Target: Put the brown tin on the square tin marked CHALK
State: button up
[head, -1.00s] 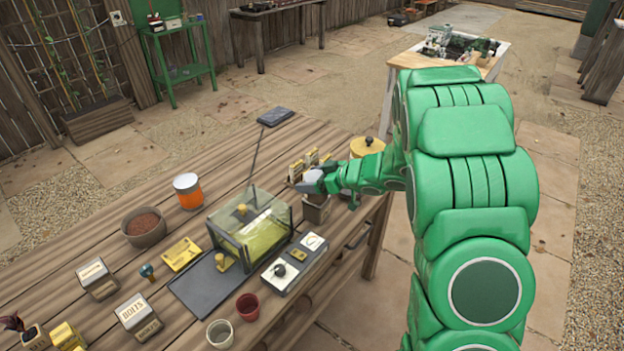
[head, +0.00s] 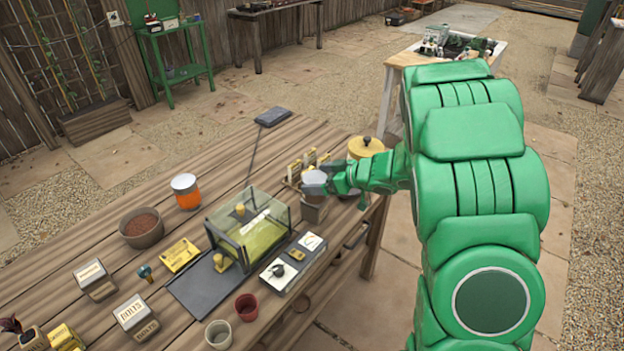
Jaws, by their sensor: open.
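A small dark brown container (head: 313,212), likely the brown tin, stands near the right edge of the wooden table. My gripper (head: 314,188) is at its top, with the grey jaws open and partly covering it. I cannot tell whether they touch it. A pale rounded surface shows by the jaws; I cannot tell what it belongs to. A square tin with a pale label (head: 95,279) stands at the left of the table. Its lettering is too small to read, so I cannot tell if it is marked CHALK. A similar tin (head: 138,317) in front of it reads BOLTS.
A glass-sided case (head: 249,229) stands mid-table on a dark slab. An orange jar (head: 186,192), a brown pot (head: 141,227), a yellow card (head: 181,254) and two small cups (head: 247,306) stand around it. A round yellow tin (head: 366,147) is behind my gripper.

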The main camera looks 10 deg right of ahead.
jog(key=v, duration=0.8)
jog(key=shift+d+r, duration=0.2)
jog(key=shift+s, duration=0.1)
